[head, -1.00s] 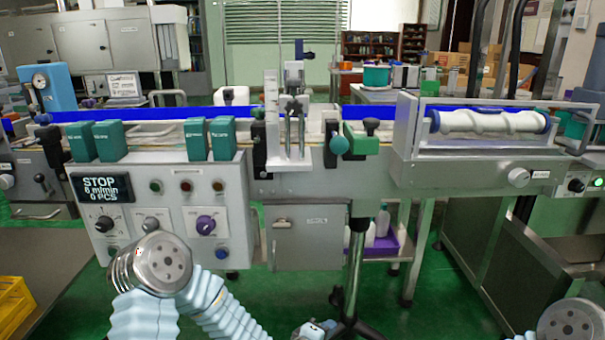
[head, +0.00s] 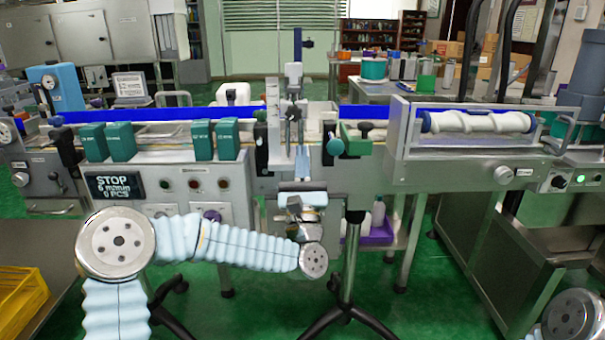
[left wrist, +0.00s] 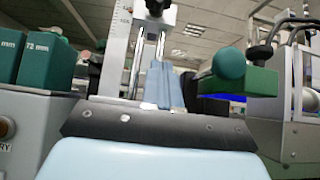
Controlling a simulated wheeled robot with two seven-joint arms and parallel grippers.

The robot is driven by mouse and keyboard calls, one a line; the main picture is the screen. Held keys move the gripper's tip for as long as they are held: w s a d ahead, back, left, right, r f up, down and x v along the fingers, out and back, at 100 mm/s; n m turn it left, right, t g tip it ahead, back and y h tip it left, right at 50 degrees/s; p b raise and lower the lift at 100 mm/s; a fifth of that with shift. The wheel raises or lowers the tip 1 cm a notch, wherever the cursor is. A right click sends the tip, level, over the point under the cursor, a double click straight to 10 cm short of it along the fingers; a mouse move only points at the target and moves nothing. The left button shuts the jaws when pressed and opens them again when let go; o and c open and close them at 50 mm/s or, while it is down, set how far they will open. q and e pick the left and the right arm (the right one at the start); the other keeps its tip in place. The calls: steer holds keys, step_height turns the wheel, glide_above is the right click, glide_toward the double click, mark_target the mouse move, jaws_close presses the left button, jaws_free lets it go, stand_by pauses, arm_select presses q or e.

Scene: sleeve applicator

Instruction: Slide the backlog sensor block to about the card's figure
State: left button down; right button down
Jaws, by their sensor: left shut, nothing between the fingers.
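My left gripper (head: 302,163) is in front of the middle of the machine, below the upright metal slide column (head: 294,108). Its pale blue fingers (left wrist: 165,85) are shut and empty. A green block (head: 356,140) with a round teal knob (head: 334,147) sits on the rail just right of the column. The green block (left wrist: 255,80) and knob (left wrist: 229,64) also show right of the fingers in the left wrist view, apart from them. I cannot tell for sure which part is the backlog sensor block. No readable card shows. My right gripper is out of view.
Teal size blocks (head: 120,142) stand on the left of the machine front. The display (head: 112,186) reads STOP, 6 m/min, 0 PCS. A white roller (head: 478,122) in a metal frame is at right. A tripod pole (head: 352,255) stands below the green block.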

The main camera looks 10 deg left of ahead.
mark_target(294, 99)
arm_select(q)
steer(key=r+p, duration=0.1)
steer(key=r, duration=0.1)
steer(key=w+r, duration=0.1)
steer(key=r, duration=0.2)
steer(key=shift+w+a+p, duration=0.1)
steer(key=shift+a+p, duration=0.05)
steer(key=shift+p, duration=0.25)
